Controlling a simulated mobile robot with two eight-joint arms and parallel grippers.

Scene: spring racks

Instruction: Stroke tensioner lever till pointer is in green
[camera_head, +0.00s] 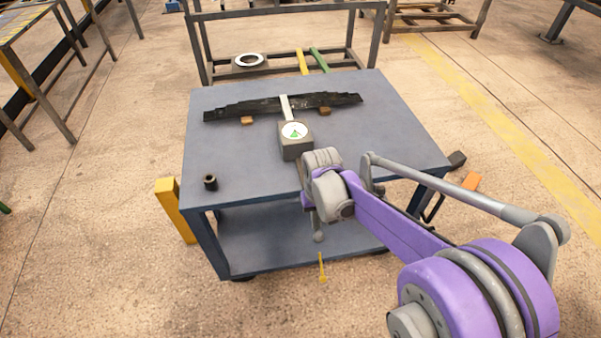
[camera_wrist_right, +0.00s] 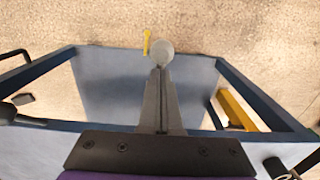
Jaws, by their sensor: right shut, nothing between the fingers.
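A grey gauge box (camera_head: 297,150) stands on the blue-grey table in the head view. Its round white dial (camera_head: 294,130) has a green patch in its lower part; the pointer is too small to read. A dark leaf spring (camera_head: 240,110) lies behind it. My right gripper (camera_head: 316,224) points down at the table's front edge. In the right wrist view its fingers (camera_wrist_right: 160,72) are shut and empty. A round grey knob (camera_wrist_right: 164,51), perhaps the lever's end, shows just beyond the fingertips; I cannot tell if they touch. The rest of the lever is hidden. My left gripper is out of view.
The table (camera_head: 240,165) has a lower shelf (camera_head: 265,245). A small dark cup (camera_head: 210,182) stands at its front left corner. A yellow post (camera_head: 174,210) is beside the left leg. A yellow object (camera_head: 322,268) is below the front edge. The table's left half is mostly clear.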

